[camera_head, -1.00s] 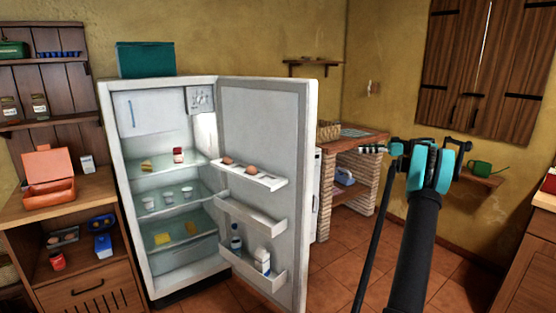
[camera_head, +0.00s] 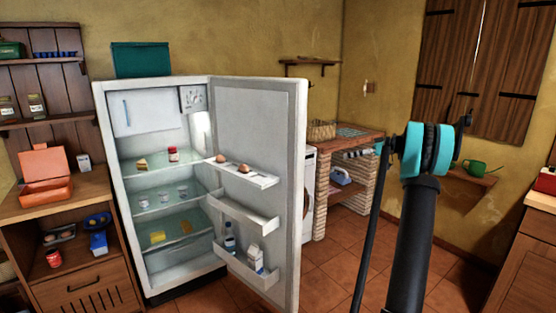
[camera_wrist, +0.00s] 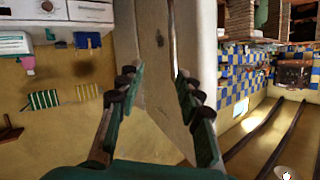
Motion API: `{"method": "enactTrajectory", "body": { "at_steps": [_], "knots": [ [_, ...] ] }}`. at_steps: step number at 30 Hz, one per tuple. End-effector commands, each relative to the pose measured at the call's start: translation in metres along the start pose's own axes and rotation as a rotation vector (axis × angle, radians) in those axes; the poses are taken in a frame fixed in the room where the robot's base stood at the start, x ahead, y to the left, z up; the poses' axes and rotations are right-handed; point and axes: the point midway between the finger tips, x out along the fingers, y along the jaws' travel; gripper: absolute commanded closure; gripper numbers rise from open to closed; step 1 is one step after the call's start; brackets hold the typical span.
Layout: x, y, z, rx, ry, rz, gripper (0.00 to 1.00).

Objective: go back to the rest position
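My gripper (camera_wrist: 157,76) is open in the wrist view, its two fingers apart with nothing between them. In the head view my raised arm stands at the right, and its dark and teal upper joint covers much of the wrist. Only a small part of the gripper shows left of that joint, before the brick counter. The gripper is clear of the fridge (camera_head: 150,265), whose door (camera_head: 260,125) stands wide open.
Food and containers stand on the fridge shelves, and eggs (camera_head: 243,168) sit in the door rack. A wooden cabinet (camera_head: 95,285) is at the left. A brick counter (camera_head: 362,139) stands behind the fridge door. Tiled floor (camera_head: 340,265) is clear between the door and my arm.

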Motion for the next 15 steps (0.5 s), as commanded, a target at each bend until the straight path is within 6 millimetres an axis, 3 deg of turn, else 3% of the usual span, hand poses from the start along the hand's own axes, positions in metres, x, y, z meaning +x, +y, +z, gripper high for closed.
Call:
{"method": "enactTrajectory", "body": {
  "at_steps": [8,15],
  "knots": [
    [0.054,-0.08,0.037,0.223,-0.211,0.097,0.64],
    [0.083,-0.163,0.095,0.401,-0.387,0.25,0.64]
  ]
}}
